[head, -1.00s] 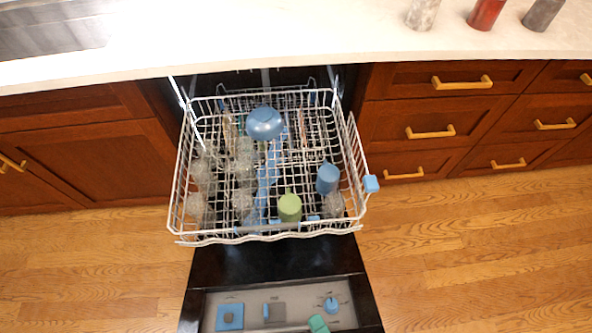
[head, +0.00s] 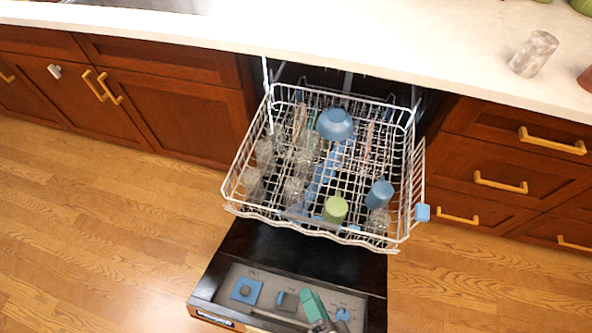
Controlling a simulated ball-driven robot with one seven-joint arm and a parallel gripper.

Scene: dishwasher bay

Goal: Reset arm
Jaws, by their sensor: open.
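My gripper (head: 313,304) shows at the bottom edge of the head view as a small teal and grey shape. It is in front of the open dishwasher door and apart from the rack above. It is open, and I see nothing held in it. The rest of my arm is mostly out of view. The white upper dishwasher rack (head: 312,232) is pulled out.
The rack holds a blue bowl (head: 335,124), a green cup (head: 335,209), a blue cup (head: 380,194) and several clear glasses. The open door (head: 210,290) extends below it. The countertop (head: 400,40) runs behind. Floor is clear on both sides.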

